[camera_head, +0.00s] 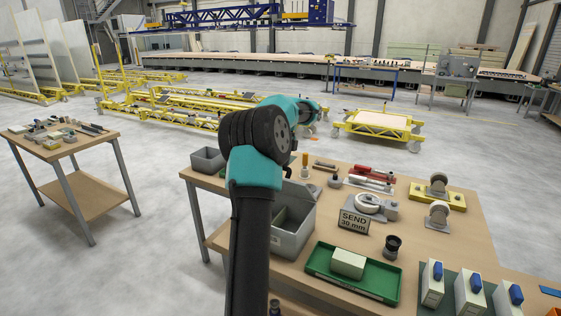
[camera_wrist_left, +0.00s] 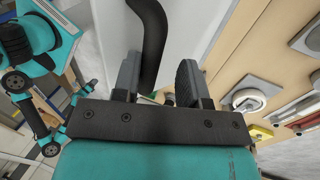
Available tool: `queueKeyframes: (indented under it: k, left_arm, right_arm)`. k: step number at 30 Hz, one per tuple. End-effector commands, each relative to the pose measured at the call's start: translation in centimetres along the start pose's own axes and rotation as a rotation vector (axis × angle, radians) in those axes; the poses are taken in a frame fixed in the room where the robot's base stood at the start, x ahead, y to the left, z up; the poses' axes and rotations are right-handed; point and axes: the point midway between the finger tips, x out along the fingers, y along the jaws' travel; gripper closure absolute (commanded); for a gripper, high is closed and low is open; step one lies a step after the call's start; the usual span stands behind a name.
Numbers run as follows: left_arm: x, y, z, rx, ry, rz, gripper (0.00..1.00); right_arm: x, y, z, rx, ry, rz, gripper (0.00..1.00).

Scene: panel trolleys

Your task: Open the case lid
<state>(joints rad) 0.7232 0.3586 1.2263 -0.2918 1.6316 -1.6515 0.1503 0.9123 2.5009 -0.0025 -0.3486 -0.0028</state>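A grey open-topped case (camera_head: 292,242) stands at the left part of the wooden table in the head view, with greenish contents inside. My arm covers its left side, and I cannot make out its lid there. In the left wrist view a large pale grey surface (camera_wrist_left: 195,28) lies beyond the fingers; I cannot tell if it belongs to the case. My left gripper (camera_wrist_left: 158,82) has its fingers apart. A curved black bar (camera_wrist_left: 153,35) shows between them, with a gap to the right finger. The left fingertips are hidden in the head view. My right gripper is not seen.
A second table (camera_head: 95,143) stands left. Yellow trolleys (camera_head: 380,125) are beyond, across open floor.

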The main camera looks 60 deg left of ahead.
Motion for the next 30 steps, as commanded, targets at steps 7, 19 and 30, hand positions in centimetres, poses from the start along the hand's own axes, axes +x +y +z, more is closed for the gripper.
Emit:
queueKeyframes:
  k: [7, 19, 30]
  left_arm:
    - [-0.1, 0.0, -0.1, 0.001, 0.0, -0.001, 0.56]
    - [-2.4, 0.2, 0.3, -0.004, 0.0, -0.004, 0.56]
    - [-7.1, 0.8, 1.5, -0.021, 0.005, -0.003, 0.56]
  right_arm:
    - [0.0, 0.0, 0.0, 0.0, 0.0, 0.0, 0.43]
    - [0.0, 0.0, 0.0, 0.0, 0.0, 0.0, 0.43]
    - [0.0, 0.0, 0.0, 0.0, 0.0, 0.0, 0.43]
